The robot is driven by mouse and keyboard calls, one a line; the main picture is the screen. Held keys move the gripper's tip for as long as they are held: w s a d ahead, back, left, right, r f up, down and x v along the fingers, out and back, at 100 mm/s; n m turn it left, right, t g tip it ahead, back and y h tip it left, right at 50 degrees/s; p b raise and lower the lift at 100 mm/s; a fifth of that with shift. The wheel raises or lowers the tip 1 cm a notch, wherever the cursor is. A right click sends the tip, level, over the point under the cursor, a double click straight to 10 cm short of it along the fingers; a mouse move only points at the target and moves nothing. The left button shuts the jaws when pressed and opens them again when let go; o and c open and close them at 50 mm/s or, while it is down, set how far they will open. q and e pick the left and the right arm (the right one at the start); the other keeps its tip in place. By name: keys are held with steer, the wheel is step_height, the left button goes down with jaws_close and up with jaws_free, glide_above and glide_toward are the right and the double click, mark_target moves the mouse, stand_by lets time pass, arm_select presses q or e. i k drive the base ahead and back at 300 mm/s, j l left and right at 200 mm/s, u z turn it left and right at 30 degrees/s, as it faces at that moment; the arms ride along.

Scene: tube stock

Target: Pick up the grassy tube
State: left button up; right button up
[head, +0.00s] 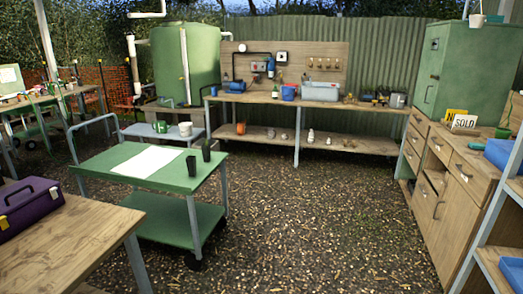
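Two small dark tubes stand upright near the right edge of the green cart's top (120,178). The farther tube (206,152) has a thin dark tip sticking up above its rim, which may be grass. The nearer tube (191,166) shows a plain rim, and I cannot see what is inside it. Both are too small to make out clearly. They stand apart from each other beside a white sheet. Neither of my grippers is in view.
A white sheet (147,161) lies on the cart. A wooden table (75,238) with a purple toolbox (28,208) is at front left. A long workbench (335,102) stands at the back, wooden drawers (433,185) at right. The gravel floor (310,215) between is clear.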

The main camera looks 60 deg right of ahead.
mark_target(206, 148)
steer(key=z, duration=1.4)
steer(key=i+l+u, duration=0.1)
steer(key=i, duration=0.35)
steer(key=i+l+u, duration=0.1)
steer(key=i, duration=0.35)
steer(key=i+l+u, duration=0.1)
steer(key=i, duration=0.35)
steer(key=i+l+u, duration=0.1)
steer(key=i+l, duration=0.2)
steer(key=i, duration=0.15)
steer(key=i+l+u, duration=0.1)
steer(key=i, duration=0.3)
steer(key=l, duration=0.1)
